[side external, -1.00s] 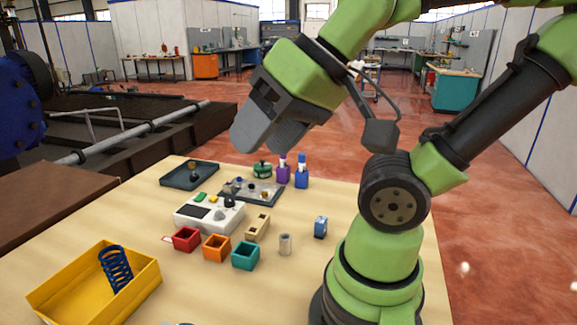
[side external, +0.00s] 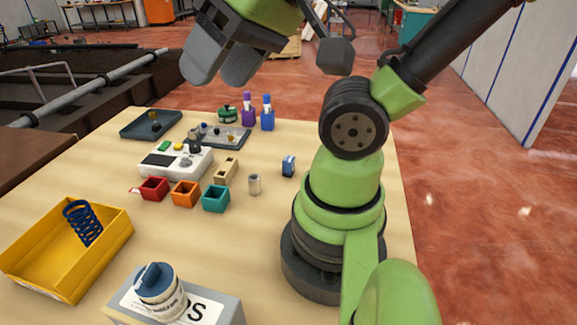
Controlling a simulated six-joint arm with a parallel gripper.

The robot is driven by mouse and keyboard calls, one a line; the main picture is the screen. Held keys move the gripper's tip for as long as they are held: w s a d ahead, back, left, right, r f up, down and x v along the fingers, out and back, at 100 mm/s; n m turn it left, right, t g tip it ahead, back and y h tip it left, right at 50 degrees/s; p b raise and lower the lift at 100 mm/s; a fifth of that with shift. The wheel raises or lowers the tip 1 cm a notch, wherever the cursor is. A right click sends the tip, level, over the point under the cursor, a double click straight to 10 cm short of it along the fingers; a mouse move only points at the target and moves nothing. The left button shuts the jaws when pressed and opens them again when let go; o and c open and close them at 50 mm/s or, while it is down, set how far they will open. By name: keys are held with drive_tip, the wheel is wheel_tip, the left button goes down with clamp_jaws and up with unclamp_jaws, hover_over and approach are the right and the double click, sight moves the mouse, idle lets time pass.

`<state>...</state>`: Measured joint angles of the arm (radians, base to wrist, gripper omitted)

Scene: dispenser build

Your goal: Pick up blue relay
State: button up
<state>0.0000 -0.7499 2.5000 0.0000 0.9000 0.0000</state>
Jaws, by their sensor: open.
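The blue relay (side external: 288,166) looks like a small blue block with a pale face. My gripper (side external: 213,76) is open and empty, with two grey fingers pointing down and left. It is high above the far part of the table, well up and left of the relay in the picture, and apart from it. Nothing hides the relay.
Red, orange and teal (side external: 216,198) open boxes, a beige block (side external: 226,171) and a white device (side external: 176,162) stand left of the relay. Two dark trays and purple and blue bottles (side external: 267,113) are behind. A yellow bin (side external: 115,236) and a grey box (side external: 222,312) are in front.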

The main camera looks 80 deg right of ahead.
drive_tip(key=shift+o, duration=0.6)
drive_tip(key=w+d+f+g+h, duration=0.2)
drive_tip(key=w+d+f, duration=0.1)
drive_tip(key=w+d, duration=0.3)
drive_tip(key=n+g, duration=0.2)
drive_tip(key=g, duration=0.3)
hover_over(287, 158)
drive_tip(key=f, duration=1.7)
drive_tip(key=shift+d+f, duration=0.2)
drive_tip(key=shift+f, duration=0.1)
wheel_tip(287, 158, down, 4)
drive_tip(key=shift+s+f, duration=0.1)
drive_tip(key=shift+a+f, duration=0.15)
drive_tip(key=shift+f, duration=2.95)
